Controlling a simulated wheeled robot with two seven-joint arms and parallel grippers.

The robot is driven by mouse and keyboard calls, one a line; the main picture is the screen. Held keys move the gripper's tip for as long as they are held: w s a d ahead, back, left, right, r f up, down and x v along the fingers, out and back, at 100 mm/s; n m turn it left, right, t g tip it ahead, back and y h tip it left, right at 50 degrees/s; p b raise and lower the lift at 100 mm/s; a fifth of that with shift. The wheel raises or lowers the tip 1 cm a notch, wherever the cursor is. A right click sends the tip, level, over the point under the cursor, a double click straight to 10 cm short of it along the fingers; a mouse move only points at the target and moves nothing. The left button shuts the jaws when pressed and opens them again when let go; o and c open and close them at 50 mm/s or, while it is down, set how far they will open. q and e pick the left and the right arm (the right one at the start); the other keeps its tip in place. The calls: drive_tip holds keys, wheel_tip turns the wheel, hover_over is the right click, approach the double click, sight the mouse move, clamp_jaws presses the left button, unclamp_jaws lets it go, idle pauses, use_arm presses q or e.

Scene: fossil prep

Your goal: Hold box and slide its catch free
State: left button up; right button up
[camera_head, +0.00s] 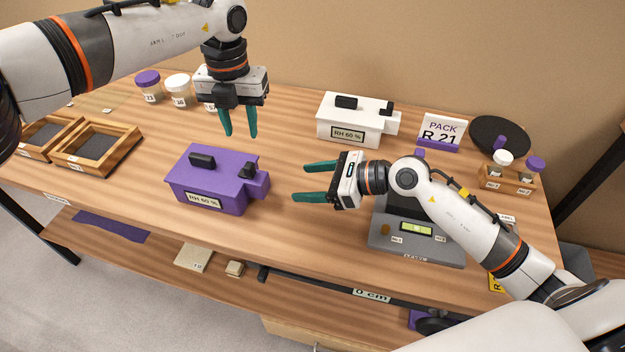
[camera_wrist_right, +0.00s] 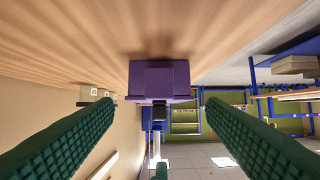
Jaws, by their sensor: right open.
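The purple box (camera_head: 214,190) stands on the table in the head view, with a black handle (camera_head: 202,160) on its lid and a label reading RH 60 % on its front. A dark catch piece (camera_head: 247,170) sits at its right end, beside a purple block that juts out there. My left gripper (camera_head: 238,122) points down above and behind the box, its fingers apart and empty. My right gripper (camera_head: 318,181) is open to the right of the box, fingers towards it and not touching. In the right wrist view the box (camera_wrist_right: 159,78) appears upside down between the open fingers.
A white box (camera_head: 350,125) with a similar label stands behind. A PACK R 21 sign (camera_head: 441,131), a black disc (camera_head: 499,137) and a vial rack (camera_head: 511,183) are at the back right. A scale (camera_head: 415,245) lies under my right arm. Wooden trays (camera_head: 98,148) are at left.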

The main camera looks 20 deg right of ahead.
sight(266, 184)
drive_tip(key=x, duration=1.2)
drive_tip(key=shift+d, duration=0.1)
drive_tip(key=shift+c, duration=0.2)
